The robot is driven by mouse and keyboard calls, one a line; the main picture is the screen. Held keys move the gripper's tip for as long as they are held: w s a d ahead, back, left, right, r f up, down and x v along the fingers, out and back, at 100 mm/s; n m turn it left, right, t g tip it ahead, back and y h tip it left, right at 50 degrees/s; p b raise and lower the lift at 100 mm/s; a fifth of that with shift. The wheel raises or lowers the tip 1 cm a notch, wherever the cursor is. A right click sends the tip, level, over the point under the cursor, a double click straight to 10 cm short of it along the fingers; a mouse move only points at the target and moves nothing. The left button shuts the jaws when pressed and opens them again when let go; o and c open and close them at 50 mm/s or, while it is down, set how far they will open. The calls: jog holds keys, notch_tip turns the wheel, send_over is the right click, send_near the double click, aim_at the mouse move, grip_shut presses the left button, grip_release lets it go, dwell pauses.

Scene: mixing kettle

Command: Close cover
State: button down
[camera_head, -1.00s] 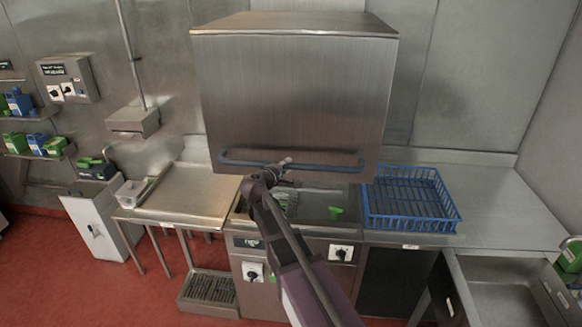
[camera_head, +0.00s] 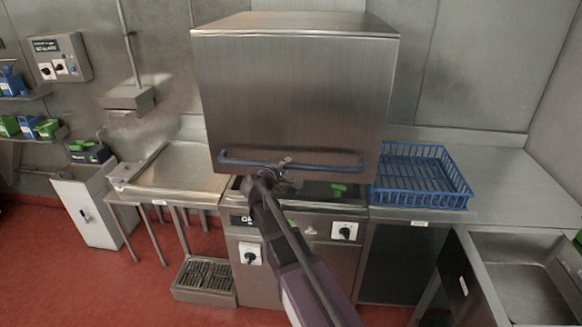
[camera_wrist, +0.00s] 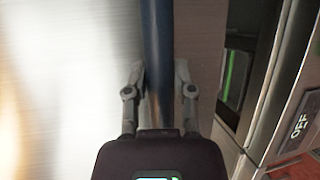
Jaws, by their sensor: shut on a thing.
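The cover (camera_head: 295,95) is a large brushed-steel box-shaped hood over the dishwasher body (camera_head: 290,262). A narrow gap shows below its lower edge, with a green item (camera_head: 338,190) visible in it. A blue bar handle (camera_head: 232,160) runs along the cover's lower front. My gripper (camera_head: 284,168) is at the middle of this handle. In the wrist view the blue handle (camera_wrist: 157,50) runs between the two fingers of my gripper (camera_wrist: 160,92), which is shut on it. The finger contact itself is partly hidden by the gripper body.
A blue wire rack (camera_head: 425,180) stands on the counter to the right. A sink (camera_head: 520,280) is at the lower right. A steel side table (camera_head: 180,165) is at left. Knobs and an OFF label (camera_wrist: 299,127) are on the machine front.

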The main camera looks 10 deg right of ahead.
notch_tip(320, 180, down, 14)
jog(key=b, duration=1.3)
jog(key=shift+a+f, duration=0.15)
jog(key=shift+a, duration=0.1)
jog(key=shift+s, duration=0.15)
jog(key=c, duration=0.8)
grip_release()
jog(key=o, duration=0.4)
jog(key=shift+f, duration=0.15)
jog(key=shift+c, duration=0.2)
